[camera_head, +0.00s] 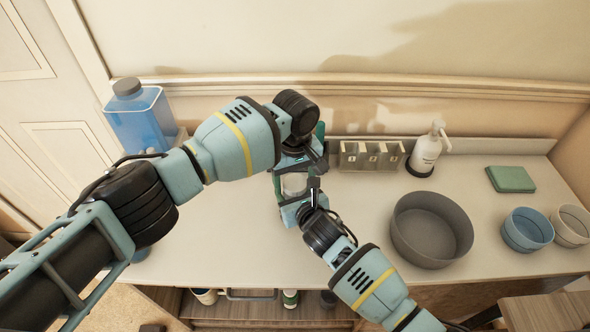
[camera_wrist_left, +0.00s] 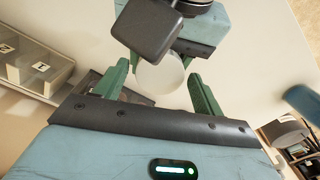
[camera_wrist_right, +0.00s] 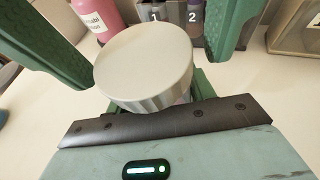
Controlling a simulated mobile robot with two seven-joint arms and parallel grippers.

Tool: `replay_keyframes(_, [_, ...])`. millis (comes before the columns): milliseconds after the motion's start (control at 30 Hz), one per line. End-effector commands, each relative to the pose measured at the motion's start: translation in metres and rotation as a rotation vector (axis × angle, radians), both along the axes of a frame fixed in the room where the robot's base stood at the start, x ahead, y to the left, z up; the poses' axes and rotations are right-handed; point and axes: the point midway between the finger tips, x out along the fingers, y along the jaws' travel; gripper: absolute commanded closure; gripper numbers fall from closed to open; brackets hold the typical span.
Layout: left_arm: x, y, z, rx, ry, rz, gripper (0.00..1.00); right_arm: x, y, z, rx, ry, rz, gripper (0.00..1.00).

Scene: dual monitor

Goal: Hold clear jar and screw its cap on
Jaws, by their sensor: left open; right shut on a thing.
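The jar's white round cap (camera_head: 294,184) shows between my two grippers over the left middle of the counter. In the right wrist view the cap (camera_wrist_right: 145,65) is large, with a ribbed edge, and hides most of the jar below. My right gripper (camera_head: 296,198) is shut on the jar under the cap; its fingers are mostly hidden. My left gripper (camera_wrist_left: 160,85) is open, with its green fingers on either side of the pale cap (camera_wrist_left: 161,74) and apart from it. I cannot tell how tightly the cap sits on the jar.
A blue jug (camera_head: 140,118) stands at the back left. A numbered organiser (camera_head: 371,156), a white pump bottle (camera_head: 426,150) and a green box (camera_head: 510,179) are along the back. A grey basin (camera_head: 431,229), blue bowl (camera_head: 526,230) and cream bowl (camera_head: 572,226) occupy the right. Left front counter is clear.

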Motion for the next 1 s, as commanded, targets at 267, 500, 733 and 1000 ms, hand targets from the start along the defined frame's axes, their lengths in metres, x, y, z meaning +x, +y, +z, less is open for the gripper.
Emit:
replay_keyframes(267, [-0.0004,-0.0002,-0.0026,0.001,0.000,-0.001,0.31,-0.0002,-0.0004,-0.0009,-0.001,0.002,-0.001,1.00])
replay_keyframes(500, [-0.0004,-0.0003,-0.0024,0.000,0.001,-0.001,0.56,-0.0002,-0.0004,-0.0009,-0.001,0.002,-0.001,1.00])
replay_keyframes(733, [-0.0005,-0.0004,-0.0023,0.000,0.001,-0.007,0.77,-0.0002,-0.0004,-0.0009,-0.001,0.002,-0.001,1.00])
replay_keyframes(1000, [-0.0009,-0.0006,-0.0028,-0.001,0.003,-0.235,0.77,-0.0002,-0.0005,-0.0009,-0.001,0.002,-0.001,1.00])
